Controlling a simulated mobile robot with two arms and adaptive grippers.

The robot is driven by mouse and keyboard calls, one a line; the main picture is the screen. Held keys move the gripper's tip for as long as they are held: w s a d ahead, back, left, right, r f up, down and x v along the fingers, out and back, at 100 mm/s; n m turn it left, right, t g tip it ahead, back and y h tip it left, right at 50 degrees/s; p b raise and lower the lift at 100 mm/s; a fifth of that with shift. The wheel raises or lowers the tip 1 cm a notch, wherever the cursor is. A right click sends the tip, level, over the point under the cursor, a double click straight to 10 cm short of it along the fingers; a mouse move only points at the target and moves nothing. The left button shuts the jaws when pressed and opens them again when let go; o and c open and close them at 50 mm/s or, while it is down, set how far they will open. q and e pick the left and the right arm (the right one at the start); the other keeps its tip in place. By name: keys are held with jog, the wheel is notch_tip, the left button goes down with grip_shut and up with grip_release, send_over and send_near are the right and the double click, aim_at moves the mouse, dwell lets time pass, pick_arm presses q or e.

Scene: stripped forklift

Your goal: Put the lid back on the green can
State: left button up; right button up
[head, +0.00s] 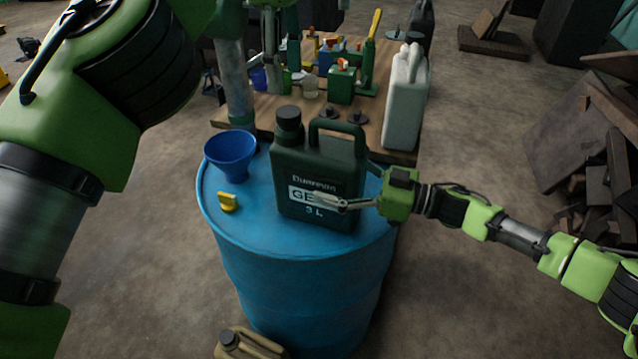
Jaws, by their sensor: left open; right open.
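A dark green 3 L can (318,172) with a handle stands upright on top of a blue barrel (310,268). A black cap (288,118) sits at the can's neck; I cannot tell whether it is screwed down. My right gripper (322,203) is open and in front of the can's label; I cannot tell whether it touches the can. My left arm (140,60) fills the left side, and I cannot make out its gripper's fingers.
A blue funnel (230,157) and a small yellow piece (228,202) are on the barrel left of the can. Behind, a wooden table (298,112) holds a white canister (405,100), a smaller green can (341,84) and black discs (343,115). A tan can (245,343) stands below.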

jog(key=c, duration=2.2)
pick_arm(q)
jog(key=n, duration=0.3)
jog(key=shift+n, duration=0.4)
jog(key=n, duration=2.3)
jog(key=shift+n, duration=0.4)
jog(key=n, duration=0.4)
